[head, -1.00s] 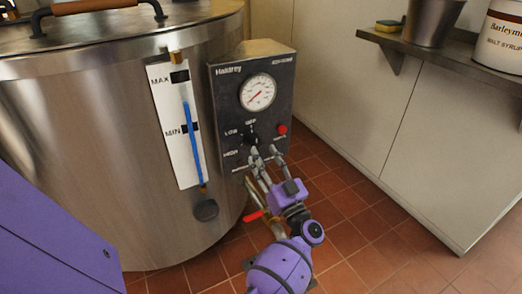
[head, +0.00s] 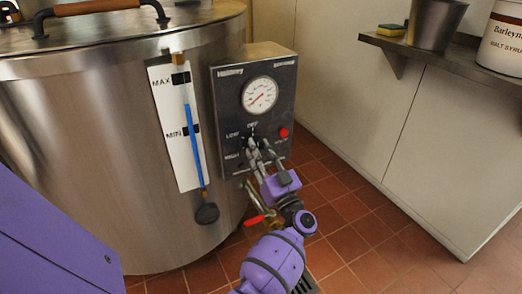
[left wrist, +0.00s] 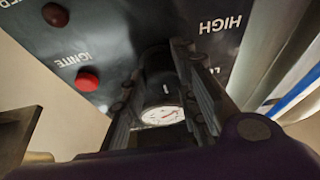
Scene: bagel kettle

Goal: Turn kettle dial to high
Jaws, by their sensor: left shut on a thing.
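The kettle's control box (head: 229,99) is a dark panel on the side of the big steel kettle (head: 90,130), with OFF, LOW and HIGH labels. The dial (left wrist: 161,82) is a black knob with a short white mark, seen between the fingers in the left wrist view. In the head view the fingers mostly cover it. My left gripper (head: 257,146) is shut on the dial, one finger on each side of it. The HIGH label (left wrist: 220,23) shows beside the gripper; LOW is partly hidden. The mark's exact setting is hard to tell. My right gripper is not in view.
A round gauge (head: 259,95) sits above the dial. A red ignite button (head: 284,132) is to its right. A red-handled valve (head: 256,219) is below the box. A shelf (head: 456,65) with a metal pot (head: 436,24) is at the right. The tiled floor is clear.

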